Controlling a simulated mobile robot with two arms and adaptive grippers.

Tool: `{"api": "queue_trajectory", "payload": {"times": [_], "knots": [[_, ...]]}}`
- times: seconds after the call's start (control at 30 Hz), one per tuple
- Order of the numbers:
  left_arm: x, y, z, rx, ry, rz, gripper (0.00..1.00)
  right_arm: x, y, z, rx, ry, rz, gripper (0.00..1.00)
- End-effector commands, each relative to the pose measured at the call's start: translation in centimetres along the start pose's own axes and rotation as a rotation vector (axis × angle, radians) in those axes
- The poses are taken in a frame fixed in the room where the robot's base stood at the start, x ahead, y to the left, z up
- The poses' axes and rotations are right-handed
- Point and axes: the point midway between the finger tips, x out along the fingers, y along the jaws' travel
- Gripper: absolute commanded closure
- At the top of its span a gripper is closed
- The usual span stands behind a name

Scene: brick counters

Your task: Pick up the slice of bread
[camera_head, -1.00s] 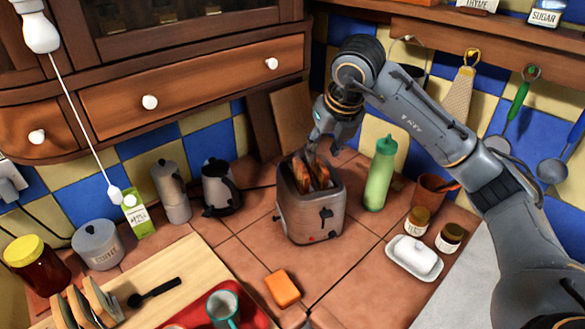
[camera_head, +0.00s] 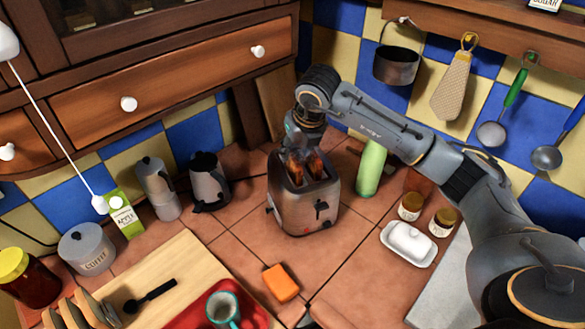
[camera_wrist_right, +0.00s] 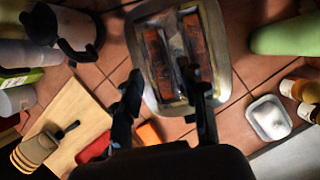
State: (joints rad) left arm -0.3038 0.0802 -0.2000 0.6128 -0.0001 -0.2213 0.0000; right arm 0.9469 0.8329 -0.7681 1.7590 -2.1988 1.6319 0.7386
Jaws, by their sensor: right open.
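Two browned slices of bread stand in the slots of a silver toaster (camera_head: 305,205) on the tiled counter. In the head view one slice (camera_head: 294,167) is on the left and the other slice (camera_head: 316,164) on the right. The right wrist view shows both slices from above, the left slice (camera_wrist_right: 157,62) and the right slice (camera_wrist_right: 195,50). My right gripper (camera_wrist_right: 163,85) is open above the toaster, one finger left of it and the other over the right slice's slot. In the head view my right gripper's fingers are hard to make out behind the slices.
A green bottle (camera_head: 371,168) stands right of the toaster, with two small jars (camera_head: 411,206) and a white butter dish (camera_head: 408,244) nearby. A kettle (camera_head: 208,182) stands left. An orange sponge (camera_head: 281,282) lies in front. Tiles between are clear.

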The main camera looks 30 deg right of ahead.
Motion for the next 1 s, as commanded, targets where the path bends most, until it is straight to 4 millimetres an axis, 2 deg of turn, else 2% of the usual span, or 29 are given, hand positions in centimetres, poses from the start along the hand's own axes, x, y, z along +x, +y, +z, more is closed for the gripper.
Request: {"api": "queue_trajectory", "payload": {"times": [0.03,0.17,0.33,0.57,0.77,1.0], "knots": [[-1.0,-0.1,-0.9,0.0,0.012,-0.001,0.56,0.4,0.1,0.0,0.0,0.007,0.0,0.58],[-2.3,-0.2,-2.0,0.0,0.03,-0.002,0.56,2.5,0.1,0.2,0.001,0.007,0.0,0.58],[-2.6,-0.2,-1.8,0.0,0.025,-0.002,0.56,4.2,0.1,0.1,0.0,0.003,0.0,0.58],[-2.5,-0.1,-1.0,0.0,0.014,-0.001,0.56,4.5,0.1,0.1,-0.001,0.001,-0.001,0.58],[-2.5,-0.1,-0.8,0.0,0.01,0.0,0.56,4.4,0.1,0.1,0.0,0.001,0.0,0.99],[-2.5,-0.1,-0.8,0.0,0.01,0.0,0.56,4.4,0.1,0.1,0.0,0.001,0.0,1.0]]}}
